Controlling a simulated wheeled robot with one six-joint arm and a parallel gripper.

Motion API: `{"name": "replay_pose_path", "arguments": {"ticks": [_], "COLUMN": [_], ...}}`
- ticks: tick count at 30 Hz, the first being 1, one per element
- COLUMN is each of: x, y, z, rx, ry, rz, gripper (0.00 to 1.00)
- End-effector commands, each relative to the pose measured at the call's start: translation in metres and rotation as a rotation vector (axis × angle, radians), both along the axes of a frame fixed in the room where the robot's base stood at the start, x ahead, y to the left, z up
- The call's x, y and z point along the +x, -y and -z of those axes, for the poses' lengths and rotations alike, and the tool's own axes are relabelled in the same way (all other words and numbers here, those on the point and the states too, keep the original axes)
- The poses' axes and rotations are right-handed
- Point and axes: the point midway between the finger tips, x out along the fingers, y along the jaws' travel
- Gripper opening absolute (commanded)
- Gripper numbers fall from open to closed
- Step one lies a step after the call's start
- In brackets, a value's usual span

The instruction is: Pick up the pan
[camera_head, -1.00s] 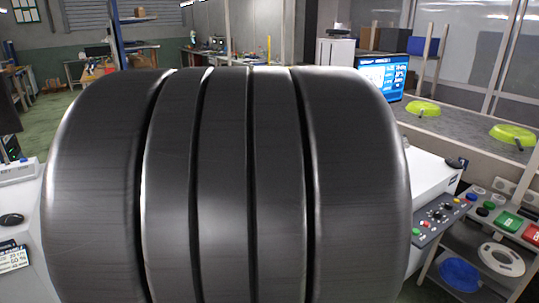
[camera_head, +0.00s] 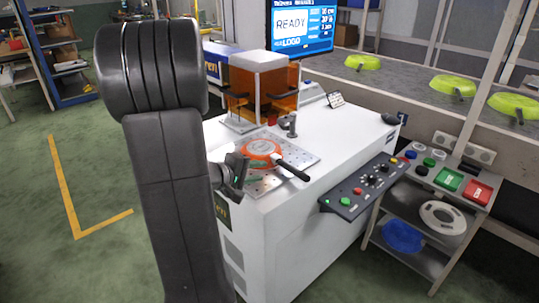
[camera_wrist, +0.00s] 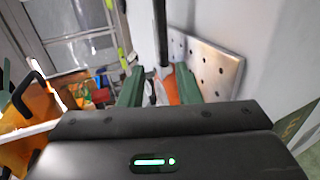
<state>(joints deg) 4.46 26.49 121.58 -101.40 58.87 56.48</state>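An orange pan (camera_head: 261,147) with a dark handle (camera_head: 294,173) lies on a perforated metal plate (camera_head: 292,150) on top of a white machine. The handle points to the lower right. My gripper (camera_head: 240,160) is at the left side of the pan, partly hidden by my arm. In the wrist view, the green fingers of my gripper (camera_wrist: 160,88) stand apart, with part of something orange (camera_wrist: 172,88) beyond and between them. Whether they touch the pan cannot be told. Several lime-green pans (camera_head: 453,85) sit on the grey conveyor at the back right.
An amber-sided box (camera_head: 258,80) stands on the white machine (camera_head: 345,135) behind the pan. A screen (camera_head: 302,25) reads READY. A control panel (camera_head: 362,187) juts out in front, and a shelf cart (camera_head: 400,250) stands to the right.

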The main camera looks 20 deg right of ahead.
Motion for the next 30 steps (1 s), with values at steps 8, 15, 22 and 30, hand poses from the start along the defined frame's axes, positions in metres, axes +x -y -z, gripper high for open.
{"name": "replay_pose_path", "arguments": {"ticks": [8, 15, 22, 30], "x": [0.014, 0.023, 0.027, 0.038], "y": [0.041, 0.060, 0.077, 0.105], "z": [0.017, 0.024, 0.033, 0.045], "rx": [0.001, 0.001, 0.002, 0.001], "ry": [-0.003, -0.001, -0.004, -0.003], "rz": [0.006, 0.003, 0.005, 0.002], "gripper": [0.30, 0.30, 0.30, 0.30]}}
